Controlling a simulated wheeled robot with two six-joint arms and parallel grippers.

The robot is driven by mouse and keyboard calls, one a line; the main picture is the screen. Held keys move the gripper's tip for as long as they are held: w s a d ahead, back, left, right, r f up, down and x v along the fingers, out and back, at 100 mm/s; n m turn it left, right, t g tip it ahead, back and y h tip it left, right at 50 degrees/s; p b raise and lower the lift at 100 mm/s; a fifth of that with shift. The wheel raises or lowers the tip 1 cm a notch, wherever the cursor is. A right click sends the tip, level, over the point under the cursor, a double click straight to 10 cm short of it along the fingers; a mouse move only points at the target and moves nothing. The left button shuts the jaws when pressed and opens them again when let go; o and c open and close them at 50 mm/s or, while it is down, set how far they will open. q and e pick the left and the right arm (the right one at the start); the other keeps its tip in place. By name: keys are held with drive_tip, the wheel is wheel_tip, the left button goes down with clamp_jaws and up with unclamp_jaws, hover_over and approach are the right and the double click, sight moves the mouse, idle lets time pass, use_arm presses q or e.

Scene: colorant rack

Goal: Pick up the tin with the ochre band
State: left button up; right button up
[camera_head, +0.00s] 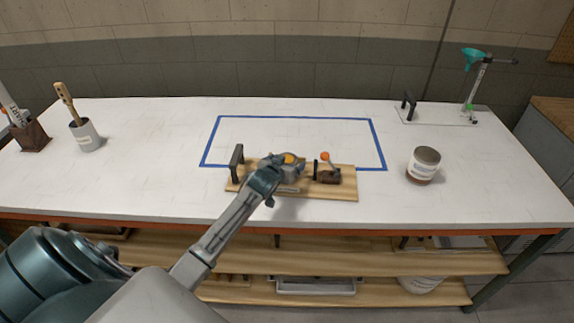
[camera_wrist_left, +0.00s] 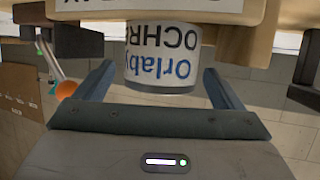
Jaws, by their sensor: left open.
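The tin labelled "Orlaby OCHR…" (camera_wrist_left: 160,58) shows upside down in the left wrist view. In the head view its ochre-coloured part (camera_head: 289,158) shows just beyond my gripper, on the wooden rack (camera_head: 334,193); the rest is largely hidden by my arm. My left gripper (camera_head: 282,166) is open. In the left wrist view its two fingers (camera_wrist_left: 158,84) stand on either side of the tin, with visible gaps, so it does not look clamped. My right gripper is in neither view.
The rack has a black handle (camera_head: 236,163) and a small dark fitting with an orange knob (camera_head: 325,156). Another tin (camera_head: 424,164) stands to the right. A brush pot (camera_head: 86,135) is at left, a stand with a green funnel (camera_head: 473,58) at back right. The blue-taped area (camera_head: 300,118) is mostly clear.

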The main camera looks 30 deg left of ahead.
use_arm(q)
drive_tip(key=shift+x, duration=0.9)
drive_tip(key=c, duration=1.2)
